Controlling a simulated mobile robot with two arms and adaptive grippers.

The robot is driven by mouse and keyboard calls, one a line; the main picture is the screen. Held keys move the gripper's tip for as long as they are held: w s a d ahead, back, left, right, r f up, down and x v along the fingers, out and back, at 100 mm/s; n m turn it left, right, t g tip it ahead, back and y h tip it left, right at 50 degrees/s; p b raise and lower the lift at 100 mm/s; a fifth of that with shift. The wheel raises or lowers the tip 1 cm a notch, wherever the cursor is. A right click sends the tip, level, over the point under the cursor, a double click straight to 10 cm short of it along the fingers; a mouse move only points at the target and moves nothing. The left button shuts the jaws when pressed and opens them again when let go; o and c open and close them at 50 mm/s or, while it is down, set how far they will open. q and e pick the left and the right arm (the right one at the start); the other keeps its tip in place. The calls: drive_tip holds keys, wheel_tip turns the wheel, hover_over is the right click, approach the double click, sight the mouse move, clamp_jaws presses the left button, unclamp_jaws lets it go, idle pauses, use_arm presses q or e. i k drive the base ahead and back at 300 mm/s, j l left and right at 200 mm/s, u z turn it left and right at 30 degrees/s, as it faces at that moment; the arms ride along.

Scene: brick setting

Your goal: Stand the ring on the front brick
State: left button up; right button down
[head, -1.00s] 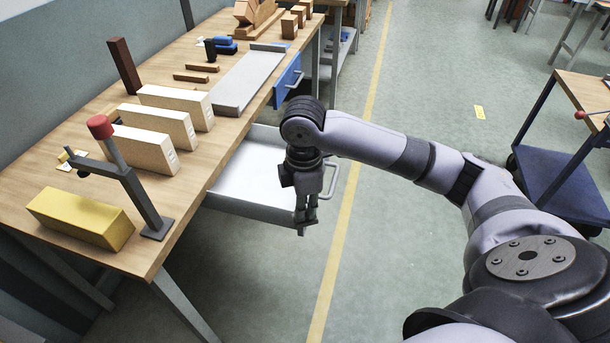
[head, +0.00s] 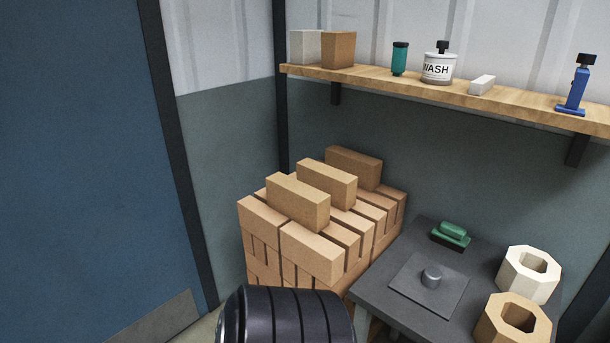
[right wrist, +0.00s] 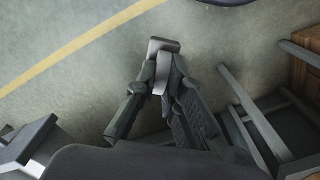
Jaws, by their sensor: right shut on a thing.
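In the right wrist view, my right gripper (right wrist: 160,84) is shut on a small grey piece (right wrist: 163,48) at its fingertips. The piece is seen nearly edge-on, so I cannot tell its full shape. Floor shows beneath it. In the head view, a cream eight-sided ring (head: 514,273) and a tan one (head: 492,322) sit on a dark table at the lower right. Three loose bricks lie on top of a brick stack; the front one (head: 298,202) is nearest. I cannot tell which ring or brick the task means. My left gripper is not in view.
The stack (head: 312,252) stands in the corner beside the dark table (head: 375,290). A plate with a round stub (head: 431,276) and a green tool (head: 451,234) lie on that table. A wall shelf (head: 380,83) holds bottles and blocks. Grey legs (right wrist: 250,110) stand right of my right gripper.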

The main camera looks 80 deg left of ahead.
sight(296, 186)
drive_tip(key=k+j+u, duration=0.1)
drive_tip(key=j, duration=0.3)
drive_tip(key=k+j, duration=0.2)
drive_tip(key=j, duration=0.25)
drive_tip(key=k+j+u, duration=0.15)
drive_tip(key=j, duration=0.25)
drive_tip(key=k+j, duration=0.1)
drive_tip(key=j, duration=0.35)
drive_tip(key=k+j+u, duration=0.15)
drive_tip(key=j, duration=0.3)
drive_tip(key=j+u, duration=0.1)
drive_tip(key=j, duration=0.35)
drive_tip(key=k, duration=0.05)
